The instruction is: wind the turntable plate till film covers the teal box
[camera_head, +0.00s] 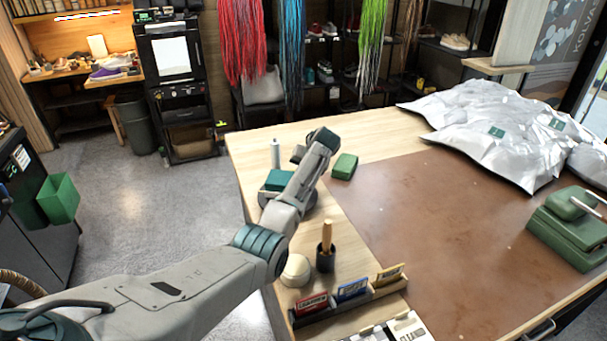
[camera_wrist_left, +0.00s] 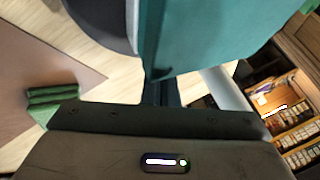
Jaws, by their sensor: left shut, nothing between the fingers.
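The teal box (camera_head: 279,180) sits on the dark round turntable plate (camera_head: 264,198), partly hidden behind my left arm. In the left wrist view the box (camera_wrist_left: 225,35) fills the top, close to the camera, with the plate's dark edge (camera_wrist_left: 103,18) to its left. No film can be made out on the visible teal faces. A pale upright cylinder (camera_head: 275,153) stands behind the box; it also shows in the wrist view (camera_wrist_left: 226,88). My left gripper (camera_wrist_left: 160,92) is shut and empty beside the box; whether it touches is unclear. My right gripper is out of view.
A green block (camera_head: 344,166) lies right of my left gripper. A brush in a dark cup (camera_head: 325,257), a cream round object (camera_head: 295,270) and a tray of small boxes (camera_head: 350,300) stand nearer. Silvery bags (camera_head: 490,125) lie at the back right. The brown mat (camera_head: 430,220) is largely clear.

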